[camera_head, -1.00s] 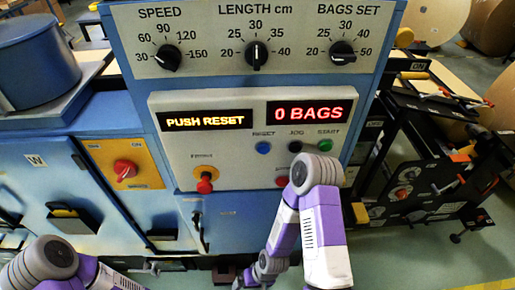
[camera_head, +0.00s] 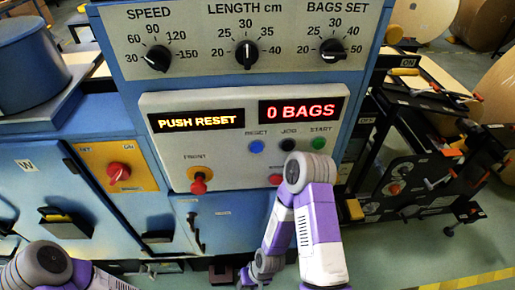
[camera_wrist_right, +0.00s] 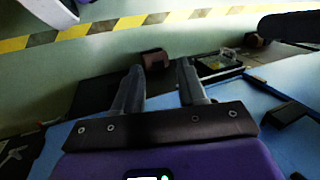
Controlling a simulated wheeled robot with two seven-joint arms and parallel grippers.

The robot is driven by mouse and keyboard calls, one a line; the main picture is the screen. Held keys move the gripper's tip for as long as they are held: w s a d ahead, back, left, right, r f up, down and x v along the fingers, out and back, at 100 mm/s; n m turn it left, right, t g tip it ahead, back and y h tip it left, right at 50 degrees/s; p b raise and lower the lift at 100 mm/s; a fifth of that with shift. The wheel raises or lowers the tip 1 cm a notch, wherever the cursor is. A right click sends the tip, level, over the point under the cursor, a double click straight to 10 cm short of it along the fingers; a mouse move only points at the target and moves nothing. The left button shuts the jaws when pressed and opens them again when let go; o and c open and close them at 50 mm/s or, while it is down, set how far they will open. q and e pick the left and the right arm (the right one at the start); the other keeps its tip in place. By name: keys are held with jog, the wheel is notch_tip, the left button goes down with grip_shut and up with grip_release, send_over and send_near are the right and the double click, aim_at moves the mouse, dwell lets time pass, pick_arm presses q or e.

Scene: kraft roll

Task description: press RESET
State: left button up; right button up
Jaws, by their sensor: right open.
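The blue RESET button (camera_head: 256,146) sits on the white control panel (camera_head: 222,165), below the displays and left of the black JOG button (camera_head: 288,144) and green START button (camera_head: 319,142). The left display (camera_head: 196,120) reads PUSH RESET; the right display (camera_head: 301,109) reads 0 BAGS. My right arm rises in front of the panel's lower right, with its forearm hanging down, well below the buttons. In the right wrist view my right gripper (camera_wrist_right: 160,82) is open, with nothing between its fingers. My left arm shows at the lower left; its gripper is out of view.
A red knob (camera_head: 198,185) labelled FRONT juts out at the panel's lower left. Three black dials line the upper panel. A red switch (camera_head: 118,172) on a yellow plate is at left. Black machinery stands at right.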

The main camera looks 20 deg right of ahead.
grip_shut()
dwell(1.1)
